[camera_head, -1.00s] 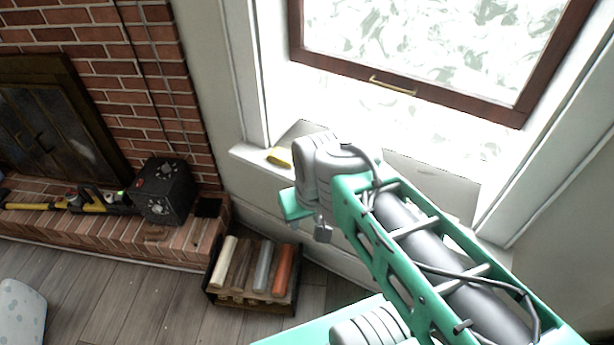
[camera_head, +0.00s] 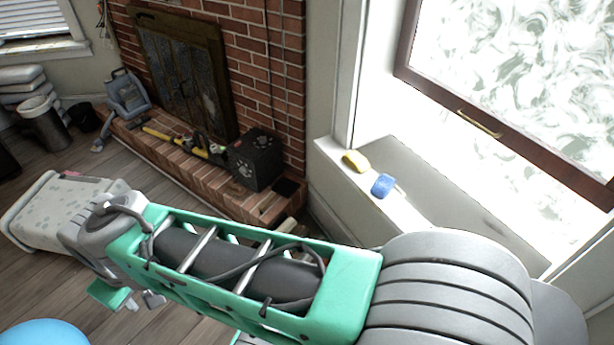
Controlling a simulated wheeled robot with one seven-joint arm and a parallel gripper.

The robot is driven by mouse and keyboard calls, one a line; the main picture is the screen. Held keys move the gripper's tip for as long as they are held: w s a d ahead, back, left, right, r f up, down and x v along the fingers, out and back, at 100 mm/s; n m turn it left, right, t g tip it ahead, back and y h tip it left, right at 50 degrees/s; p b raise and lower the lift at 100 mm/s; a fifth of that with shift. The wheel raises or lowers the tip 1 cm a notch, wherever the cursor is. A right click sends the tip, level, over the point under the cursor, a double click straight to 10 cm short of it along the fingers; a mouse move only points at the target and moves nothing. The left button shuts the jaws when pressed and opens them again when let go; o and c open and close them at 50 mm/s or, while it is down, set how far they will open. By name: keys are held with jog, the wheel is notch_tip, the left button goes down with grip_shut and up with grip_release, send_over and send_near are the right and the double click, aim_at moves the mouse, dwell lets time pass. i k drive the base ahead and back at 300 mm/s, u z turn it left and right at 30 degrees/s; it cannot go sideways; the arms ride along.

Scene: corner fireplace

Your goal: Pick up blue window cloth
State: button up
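A small blue cloth (camera_head: 382,186) lies on the white window sill (camera_head: 410,219), near its left end. It is just right of a yellow item (camera_head: 355,161). My arm stretches leftward across the lower part of the view, well away from the cloth. Its far end, with a green part and a small grey piece, hangs at the lower left. The gripper fingers cannot be made out there, so whether they are open or shut does not show.
The window with its brown frame (camera_head: 490,131) is above the sill. A brick fireplace hearth (camera_head: 165,160) holds a black box (camera_head: 255,160) and yellow-handled tools. A pale speckled seat (camera_head: 62,212) and a blue round object (camera_head: 45,334) are at the left.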

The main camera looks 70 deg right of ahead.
aim_at(381, 188)
jog(key=u, duration=0.8)
jog(key=k, duration=0.85)
jog(key=z, duration=0.9)
